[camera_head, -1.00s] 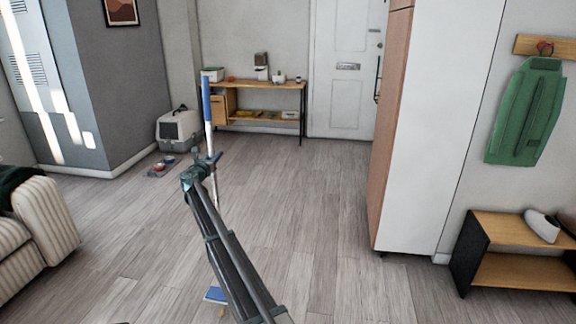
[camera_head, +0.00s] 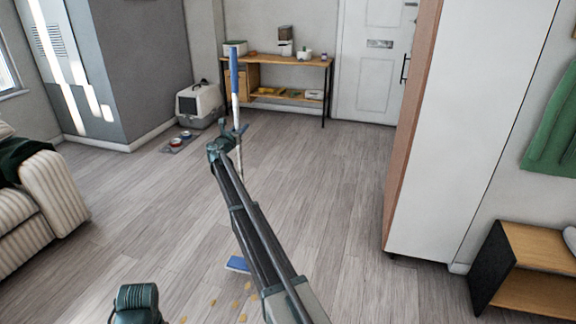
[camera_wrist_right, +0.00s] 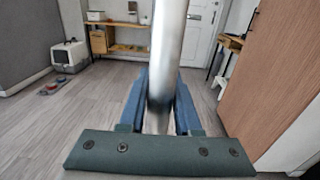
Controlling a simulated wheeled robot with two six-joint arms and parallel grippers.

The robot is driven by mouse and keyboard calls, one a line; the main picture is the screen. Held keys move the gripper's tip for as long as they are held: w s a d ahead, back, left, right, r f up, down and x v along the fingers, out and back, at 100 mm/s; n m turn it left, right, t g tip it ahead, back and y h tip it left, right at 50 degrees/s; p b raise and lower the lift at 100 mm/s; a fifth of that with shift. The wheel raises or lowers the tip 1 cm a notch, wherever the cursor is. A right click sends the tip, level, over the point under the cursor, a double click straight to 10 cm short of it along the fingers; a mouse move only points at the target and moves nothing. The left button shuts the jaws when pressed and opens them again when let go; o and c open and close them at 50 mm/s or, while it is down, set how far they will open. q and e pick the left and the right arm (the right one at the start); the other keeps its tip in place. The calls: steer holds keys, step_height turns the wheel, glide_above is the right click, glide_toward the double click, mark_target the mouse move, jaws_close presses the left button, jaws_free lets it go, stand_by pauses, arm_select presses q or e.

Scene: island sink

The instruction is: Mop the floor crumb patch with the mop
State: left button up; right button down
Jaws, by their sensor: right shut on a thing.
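The mop (camera_head: 235,85) stands roughly upright in front of me, with a blue upper handle and a pale lower pole. My right gripper (camera_head: 233,134) is shut on its pole; in the right wrist view the metal pole (camera_wrist_right: 168,50) runs between the two blue fingers (camera_wrist_right: 160,105). The blue mop head (camera_head: 238,265) is low by the floor, partly hidden behind my right arm. The crumb patch (camera_head: 241,302) shows as several small tan bits on the wood floor, just in front of the mop head and partly hidden by my arm.
A striped sofa (camera_head: 45,195) is at the left and a tall white cabinet (camera_head: 465,120) at the right. A pet carrier (camera_head: 200,105) and bowls (camera_head: 177,142) sit near the back wall by a wooden console table (camera_head: 290,62). The middle floor is clear.

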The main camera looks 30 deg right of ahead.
steer(key=s+f+h+b, duration=0.1)
steer(key=s+f+b, duration=0.1)
steer(key=s, duration=3)
steer(key=shift+s+m+b, duration=0.4)
steer(key=shift+b, duration=0.25)
step_height(320, 180, down, 6)
steer(key=b, duration=0.6)
steer(key=shift+d, duration=0.15)
